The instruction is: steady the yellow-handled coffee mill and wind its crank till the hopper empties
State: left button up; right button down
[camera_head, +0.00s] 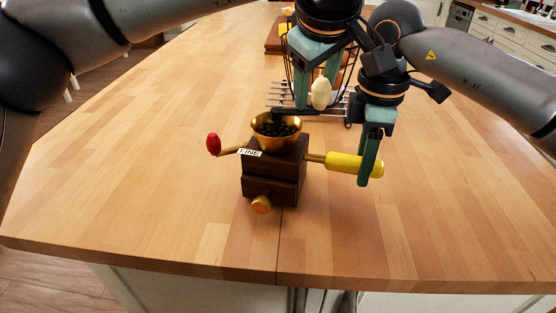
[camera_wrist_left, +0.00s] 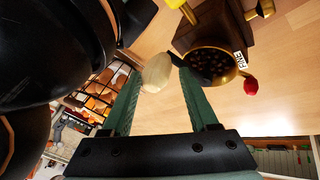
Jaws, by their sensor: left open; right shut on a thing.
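The coffee mill (camera_head: 273,177) stands upright, with a dark wooden body, a "FINE" label and a brass hopper (camera_head: 263,137) holding dark beans. The hopper also shows in the left wrist view (camera_wrist_left: 232,75). Its yellow handle (camera_head: 343,163) points right; my right gripper (camera_head: 369,172) is shut on it. A dark crank bar (camera_head: 287,113) runs over the hopper to a cream knob (camera_head: 320,94). My left gripper (camera_head: 315,92) is open, with the knob between its fingertips; the left wrist view shows the knob (camera_wrist_left: 157,73) apart from the right finger. Contact with the left finger is unclear.
A red knob (camera_head: 213,144) on a brass arm sticks out left of the mill. A wire basket (camera_head: 345,75) and a metal rack (camera_head: 262,98) stand behind, partly hidden by my arms. The counter (camera_head: 130,170) is clear left and in front.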

pick_arm(q)
jog(key=shift+s+d+r, duration=0.1)
jog(key=shift+d+r, duration=0.05)
jog(key=shift+r, duration=1.4)
jog(key=shift+d+r, duration=0.1)
jog(key=shift+r, duration=1.45)
jog(key=m, duration=0.2)
jog(key=s+m, duration=0.1)
jog(key=shift+d+m, duration=0.15)
jog(key=shift+m, duration=0.25)
jog(key=shift+w+f+m, duration=0.15)
jog(key=shift+f+m, duration=1.05)
jog(key=shift+m, duration=1.15)
jog(key=shift+w+f+m, duration=0.15)
jog(key=shift+f+m, duration=1)
jog(key=shift+m, duration=1.15)
jog(key=shift+w+f+m, duration=0.15)
jog(key=shift+f+m, duration=1.05)
jog(key=shift+m, duration=1.15)
jog(key=shift+c, duration=0.3)
grip_shut()
